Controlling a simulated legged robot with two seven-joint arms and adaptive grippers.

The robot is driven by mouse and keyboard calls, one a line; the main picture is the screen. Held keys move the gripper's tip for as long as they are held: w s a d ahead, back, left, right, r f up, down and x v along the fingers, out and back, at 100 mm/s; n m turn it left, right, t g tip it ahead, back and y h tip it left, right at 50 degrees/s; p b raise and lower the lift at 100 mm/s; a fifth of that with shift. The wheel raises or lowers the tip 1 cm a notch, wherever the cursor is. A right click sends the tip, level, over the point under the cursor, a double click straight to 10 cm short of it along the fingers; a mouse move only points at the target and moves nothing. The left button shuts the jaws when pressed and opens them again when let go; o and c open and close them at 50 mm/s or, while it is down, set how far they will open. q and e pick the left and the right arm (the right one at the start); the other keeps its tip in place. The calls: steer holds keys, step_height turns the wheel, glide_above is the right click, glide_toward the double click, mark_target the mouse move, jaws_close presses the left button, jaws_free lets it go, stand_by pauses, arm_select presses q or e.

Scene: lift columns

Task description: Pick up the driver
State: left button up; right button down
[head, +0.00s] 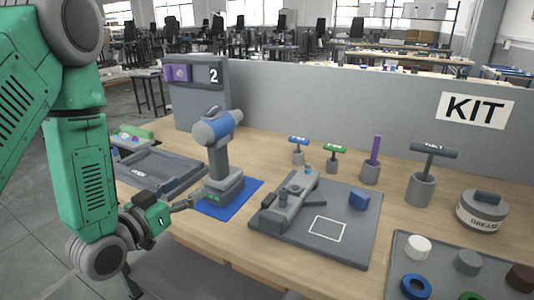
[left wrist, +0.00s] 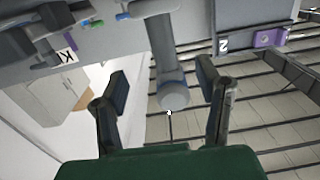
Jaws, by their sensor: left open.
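The driver (head: 219,160), grey with a blue collar on its head, stands upright on its battery base on a blue mat (head: 243,203) on the workbench. My left gripper (head: 194,198) is open and empty, low at the left of the driver's base in the head view. In the left wrist view the driver (left wrist: 168,62) shows beyond and between the two spread fingers of my left gripper (left wrist: 162,74), which do not appear to touch it. My right gripper is not in view.
A dark tray (head: 158,172) lies left of the mat. A grey fixture board (head: 335,247) with a clamp and a blue block is to the right. T-handled tools, a grease tin (head: 481,211) and a parts tray stand farther right. A grey partition (head: 330,110) closes the back.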

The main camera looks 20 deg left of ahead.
mark_target(213, 164)
arm_select(q)
steer(key=w, duration=0.8)
steer(key=shift+w+a+r, duration=0.1)
steer(key=shift+r, duration=0.1)
steer(key=shift+w+d+r, duration=0.1)
steer(key=shift+w+d, duration=0.25)
steer(key=shift+w, duration=0.15)
steer(key=w, duration=0.4)
steer(key=shift+w+d+r, duration=0.15)
steer(key=shift+w+d, duration=0.05)
steer(key=shift+w+a, duration=0.25)
steer(key=shift+w, duration=0.1)
steer(key=shift+d, duration=0.2)
jaws_close()
steer(key=shift+r, duration=0.1)
